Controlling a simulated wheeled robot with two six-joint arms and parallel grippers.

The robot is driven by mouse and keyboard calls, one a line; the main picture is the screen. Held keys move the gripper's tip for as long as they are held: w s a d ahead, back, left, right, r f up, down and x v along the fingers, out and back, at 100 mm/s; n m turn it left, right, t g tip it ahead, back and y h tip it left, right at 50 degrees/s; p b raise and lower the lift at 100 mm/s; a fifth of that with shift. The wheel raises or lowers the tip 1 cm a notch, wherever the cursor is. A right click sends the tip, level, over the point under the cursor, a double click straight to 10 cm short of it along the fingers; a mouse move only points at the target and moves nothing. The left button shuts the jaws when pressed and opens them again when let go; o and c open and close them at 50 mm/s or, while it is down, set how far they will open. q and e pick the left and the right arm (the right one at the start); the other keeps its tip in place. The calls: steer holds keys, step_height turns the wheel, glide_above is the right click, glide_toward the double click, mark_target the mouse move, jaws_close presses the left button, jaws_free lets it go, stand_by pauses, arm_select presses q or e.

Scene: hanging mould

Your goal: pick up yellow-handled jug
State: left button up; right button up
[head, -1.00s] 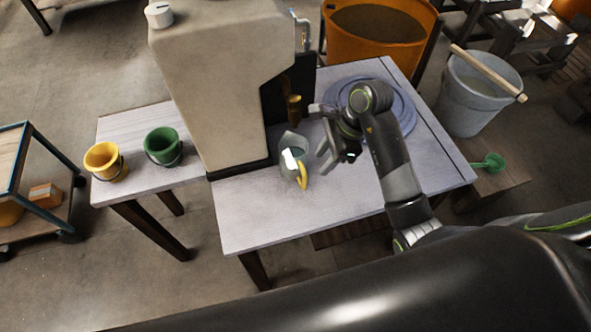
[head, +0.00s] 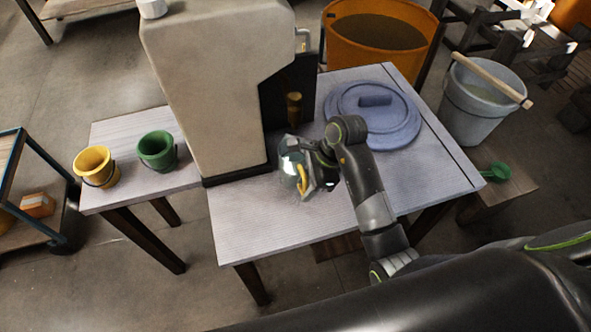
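The jug (head: 288,168) with the yellow handle (head: 301,181) stands on the table, just right of the foot of the large beige machine. My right gripper (head: 309,176) is at the jug's handle side, with its fingers around or beside the yellow handle. The gripper hides part of the jug, and I cannot tell whether the fingers have closed on the handle. My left gripper is not in view.
The beige machine (head: 215,85) stands close on the left with a brass spout (head: 294,100) above the jug. A blue round lid (head: 372,115) lies behind my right arm. Yellow (head: 96,167) and green (head: 157,151) buckets stand left. The table's front is clear.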

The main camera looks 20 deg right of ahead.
steer(key=shift+f, duration=0.1)
steer(key=shift+c, duration=0.4)
jaws_close()
steer(key=shift+s+d+r+b, duration=0.1)
steer(key=shift+d+r+b, duration=0.05)
steer(key=shift+r+b, duration=0.35)
step_height(320, 180, up, 7)
steer(key=p, duration=0.5)
arm_select(q)
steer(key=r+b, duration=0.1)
steer(key=b, duration=0.2)
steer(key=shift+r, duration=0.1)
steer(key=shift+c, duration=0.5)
arm_select(e)
steer(key=s+d, duration=1.3)
steer(key=d, duration=0.1)
steer(key=shift+s+d+f, duration=0.15)
steer(key=shift+s+f, duration=0.1)
steer(key=shift+f, duration=0.2)
